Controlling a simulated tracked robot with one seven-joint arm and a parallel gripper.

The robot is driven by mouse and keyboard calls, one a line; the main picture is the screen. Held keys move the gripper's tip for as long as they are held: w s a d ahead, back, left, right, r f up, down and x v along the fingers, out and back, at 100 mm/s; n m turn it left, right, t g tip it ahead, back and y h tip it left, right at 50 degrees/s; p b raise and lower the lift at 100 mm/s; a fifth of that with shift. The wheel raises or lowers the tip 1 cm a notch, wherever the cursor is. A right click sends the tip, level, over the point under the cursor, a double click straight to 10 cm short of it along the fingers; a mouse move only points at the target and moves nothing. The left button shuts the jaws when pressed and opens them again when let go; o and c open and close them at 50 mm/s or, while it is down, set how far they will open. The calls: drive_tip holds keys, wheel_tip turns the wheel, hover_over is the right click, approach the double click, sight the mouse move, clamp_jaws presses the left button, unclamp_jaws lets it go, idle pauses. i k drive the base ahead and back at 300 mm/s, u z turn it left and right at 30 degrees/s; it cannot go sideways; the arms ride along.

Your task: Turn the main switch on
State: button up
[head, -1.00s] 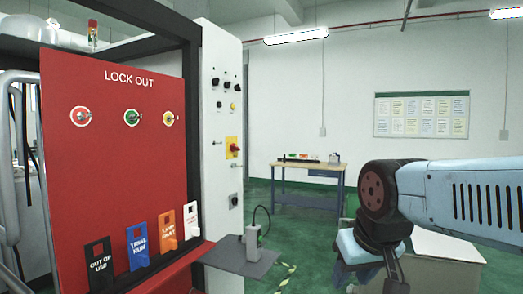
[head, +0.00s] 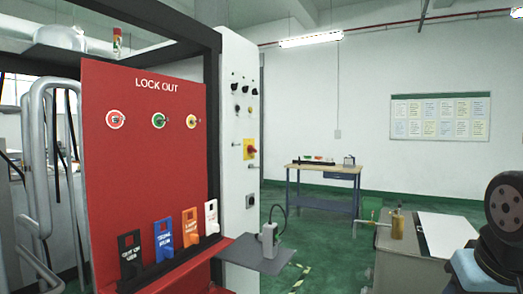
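A red rotary switch on a yellow plate (head: 250,150) is on the narrow side of the white cabinet (head: 238,100), in the middle of the head view. It looks like the main switch; its handle position is too small to read. Part of my arm (head: 503,215), a dark joint with a blue link, shows at the right edge, well apart from the switch. My gripper's fingers are outside the picture.
The red LOCK OUT board (head: 145,190) with several hanging tags stands left of the cabinet. A grey shelf (head: 258,258) with a small grey device (head: 268,238) juts out below the switch. A workbench (head: 325,180) stands behind; a grey desk (head: 415,245) is at right.

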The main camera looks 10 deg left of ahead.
sight(251, 148)
drive_tip(key=z, duration=0.15)
drive_tip(key=i, duration=1.05)
drive_tip(key=u, duration=0.55)
drive_tip(key=i, duration=1.2)
drive_tip(key=u, duration=0.7)
drive_tip(key=k, duration=0.55)
drive_tip(key=u, duration=0.2)
drive_tip(key=i, duration=0.55)
drive_tip(key=z, duration=0.1)
